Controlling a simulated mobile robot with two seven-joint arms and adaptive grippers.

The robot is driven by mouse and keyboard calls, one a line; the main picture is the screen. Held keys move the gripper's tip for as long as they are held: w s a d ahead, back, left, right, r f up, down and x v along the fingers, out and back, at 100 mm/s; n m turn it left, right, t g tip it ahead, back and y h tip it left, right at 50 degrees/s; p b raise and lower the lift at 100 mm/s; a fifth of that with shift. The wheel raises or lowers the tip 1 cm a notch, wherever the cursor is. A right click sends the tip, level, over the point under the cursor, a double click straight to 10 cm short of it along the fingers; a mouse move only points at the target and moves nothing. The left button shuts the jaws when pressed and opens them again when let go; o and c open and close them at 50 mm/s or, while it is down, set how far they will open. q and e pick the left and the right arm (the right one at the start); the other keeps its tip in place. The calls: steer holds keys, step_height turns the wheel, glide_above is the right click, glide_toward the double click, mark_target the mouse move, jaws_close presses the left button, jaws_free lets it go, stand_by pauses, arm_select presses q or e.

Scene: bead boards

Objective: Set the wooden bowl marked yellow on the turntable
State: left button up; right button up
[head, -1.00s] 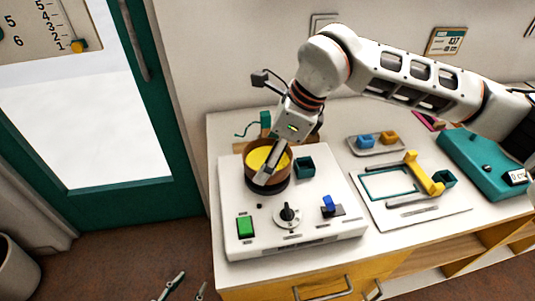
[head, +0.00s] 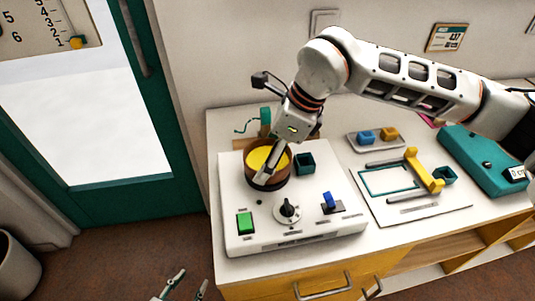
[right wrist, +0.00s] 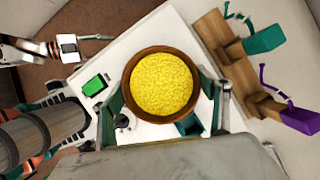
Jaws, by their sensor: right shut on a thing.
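The wooden bowl (head: 252,174), filled with yellow beads, is at the dark round turntable (head: 268,187) on the white machine. It appears upright over the disk; I cannot tell whether it touches it. In the right wrist view the bowl (right wrist: 129,75) shows from above. My right gripper (head: 267,167) is shut on the bowl, with fingers on opposite sides of it in the wrist view (right wrist: 167,92). My left gripper (head: 184,286) is low at the bottom edge, away from the bowl, its fingers apart and empty.
The white machine (head: 315,230) carries a green button (head: 245,223), a dark knob (head: 289,208), a blue switch (head: 328,200) and a teal cup (head: 304,163) close beside the bowl. A tray (head: 359,147) and a yellow-handled board (head: 437,184) lie to the right. Wooden holders (right wrist: 225,50) stand behind.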

arm_select(q)
steer(key=shift+w+r, duration=0.2)
steer(key=shift+r, duration=0.1)
arm_select(e)
steer(key=o, duration=1.2)
steer(key=shift+o, duration=0.2)
steer(key=shift+r, duration=0.4)
step_height(320, 180, up, 5)
steer(key=p, duration=0.3)
steer(key=shift+r, duration=0.2)
arm_select(q)
steer(key=shift+w+r+p, duration=0.2)
steer(key=shift+w+r, duration=0.05)
steer(key=shift+r, duration=0.95)
steer(key=shift+w+r+p, duration=0.2)
steer(key=shift+r, duration=0.95)
arm_select(e)
steer(key=shift+r, duration=0.4)
